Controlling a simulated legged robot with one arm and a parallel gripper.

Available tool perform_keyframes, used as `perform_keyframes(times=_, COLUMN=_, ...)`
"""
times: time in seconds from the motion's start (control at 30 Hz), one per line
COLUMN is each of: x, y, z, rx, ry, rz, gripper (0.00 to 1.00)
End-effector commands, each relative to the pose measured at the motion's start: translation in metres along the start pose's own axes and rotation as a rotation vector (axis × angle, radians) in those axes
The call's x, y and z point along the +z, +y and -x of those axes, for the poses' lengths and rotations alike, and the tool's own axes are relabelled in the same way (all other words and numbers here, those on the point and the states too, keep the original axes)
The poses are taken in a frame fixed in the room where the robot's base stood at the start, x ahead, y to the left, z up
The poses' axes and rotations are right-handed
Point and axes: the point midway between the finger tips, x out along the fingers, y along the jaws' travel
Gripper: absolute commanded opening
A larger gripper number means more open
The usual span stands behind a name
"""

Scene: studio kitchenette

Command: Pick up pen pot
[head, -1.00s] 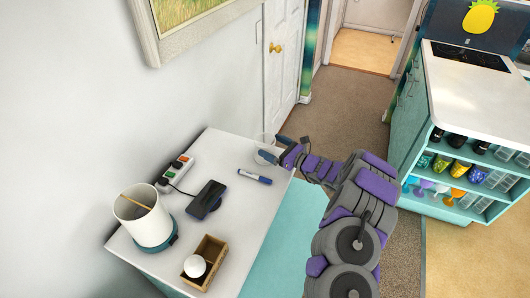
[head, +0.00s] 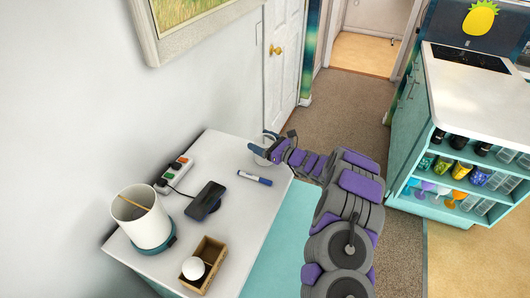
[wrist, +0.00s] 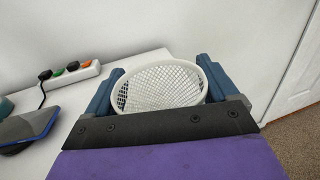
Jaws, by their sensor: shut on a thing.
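The pen pot (wrist: 160,84) is a round white mesh cup, seen from above in the wrist view. My gripper (wrist: 160,92) has a blue finger on each side of it and is shut on it. In the head view the pen pot (head: 262,157) is a small pale shape at the far right end of the white table, mostly hidden by my gripper (head: 264,148). I cannot tell whether it touches the tabletop.
On the white table (head: 225,160) are a blue marker (head: 254,179), a phone on a stand (head: 206,199), a power strip (head: 177,172), a white lamp (head: 142,222) and a wooden box (head: 214,249) with a white ball. The wall stands behind; a white door (head: 283,55) is beyond.

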Motion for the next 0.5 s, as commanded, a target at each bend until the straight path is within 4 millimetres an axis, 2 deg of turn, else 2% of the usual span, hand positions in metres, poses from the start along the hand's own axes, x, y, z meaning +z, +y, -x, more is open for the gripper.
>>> perform_keyframes(times=0.03, x=-0.0002, y=0.0002, z=-0.0001, rx=0.0, ry=0.0, rz=0.0, gripper=0.66)
perform_keyframes(times=0.17, x=-0.0002, y=0.0002, z=-0.0001, rx=0.0, ry=0.0, rz=0.0, gripper=0.54)
perform_keyframes(times=0.5, x=0.0039, y=0.0003, z=-0.0002, rx=0.001, ry=0.0, rz=0.0, gripper=0.54)
